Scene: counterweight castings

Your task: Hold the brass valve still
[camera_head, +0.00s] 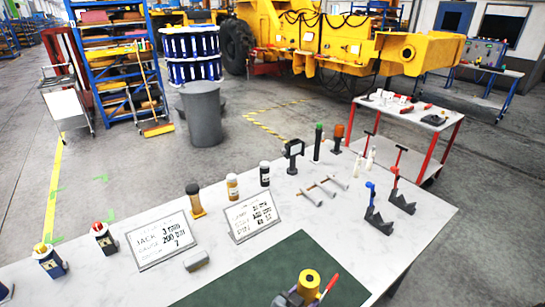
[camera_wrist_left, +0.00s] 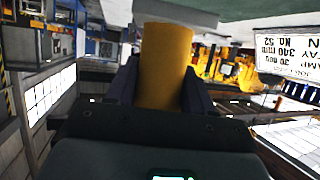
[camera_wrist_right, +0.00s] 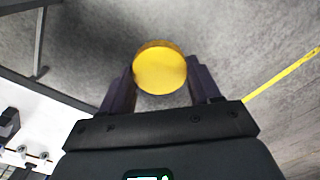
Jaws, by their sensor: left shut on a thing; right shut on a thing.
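A brass-yellow valve-like piece (camera_head: 308,284) with a dark hole in its top stands at the bottom edge of the head view, beside a red lever (camera_head: 331,283) and dark grey parts; its lower part is cut off. My left gripper (camera_wrist_left: 165,90) is shut on a yellow cylinder (camera_wrist_left: 165,62), seen from its side in the left wrist view. My right gripper (camera_wrist_right: 162,85) is shut on a yellow round piece (camera_wrist_right: 160,68), seen end-on in the right wrist view.
A green mat (camera_head: 245,280) lies on the white table. Two lettered signs (camera_head: 163,241) (camera_head: 252,216), a grey block (camera_head: 196,260), small bottles and rods stand behind it. Two dark brackets (camera_head: 378,221) (camera_head: 402,202) stand at right. Grey floor shows behind the right gripper's piece.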

